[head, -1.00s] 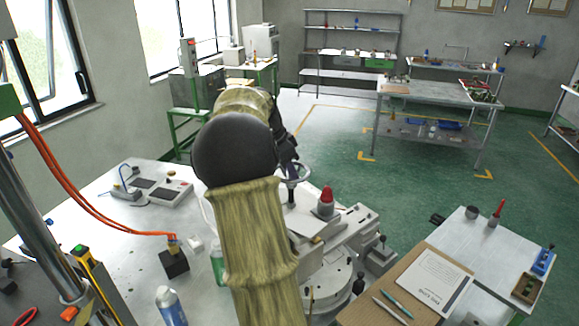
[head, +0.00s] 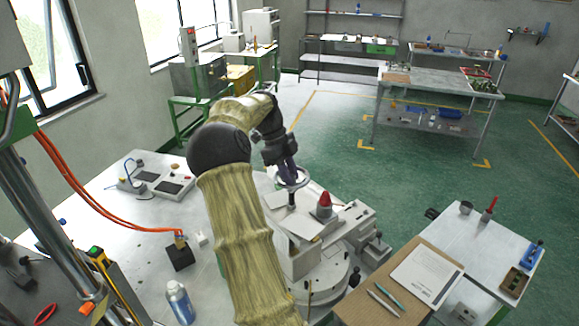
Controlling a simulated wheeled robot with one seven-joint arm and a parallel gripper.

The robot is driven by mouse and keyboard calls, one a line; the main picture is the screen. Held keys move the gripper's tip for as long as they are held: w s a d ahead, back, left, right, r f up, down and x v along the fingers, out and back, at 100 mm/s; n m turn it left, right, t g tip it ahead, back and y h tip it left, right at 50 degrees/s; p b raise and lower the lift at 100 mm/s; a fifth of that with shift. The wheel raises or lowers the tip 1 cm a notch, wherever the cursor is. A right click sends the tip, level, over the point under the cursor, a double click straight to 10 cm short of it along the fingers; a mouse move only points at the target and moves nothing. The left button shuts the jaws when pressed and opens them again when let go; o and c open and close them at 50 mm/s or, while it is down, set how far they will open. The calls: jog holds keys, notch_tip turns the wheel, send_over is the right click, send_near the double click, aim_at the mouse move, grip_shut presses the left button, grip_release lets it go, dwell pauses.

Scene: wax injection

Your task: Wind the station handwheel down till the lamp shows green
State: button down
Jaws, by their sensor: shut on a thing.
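The station handwheel (head: 303,181) is a pale ring on an upright shaft, on top of the grey machine (head: 305,262) right of centre. My gripper (head: 288,172) points down at the wheel and is shut on its rim. The fingertips are small and partly lost against the wheel. A red dome (head: 324,200) on a grey base stands on the machine just right of the wheel. It looks like the lamp, and no green shows on it. My arm hides the machine's left side.
A side table at right holds a brown board (head: 372,285) with a paper sheet (head: 425,275) and pens. Green floor beyond the machine is open.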

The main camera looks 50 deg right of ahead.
jog(key=m+y+p, duration=0.1)
jog(key=m, duration=0.2)
jog(key=shift+d+m, duration=0.15)
jog(key=shift+m, duration=0.15)
jog(key=m+y, duration=0.1)
jog(key=m, duration=0.2)
jog(key=shift+d+m+y, duration=0.1)
jog(key=shift+m+y, duration=0.2)
jog(key=shift+y, duration=0.1)
jog(key=m+t+y, duration=0.1)
jog(key=m, duration=0.2)
jog(key=shift+s+d+m, duration=0.1)
jog(key=shift+m, duration=0.3)
jog(key=m+t+y, duration=0.1)
jog(key=m, duration=0.3)
jog(key=c, duration=1.5)
grip_release()
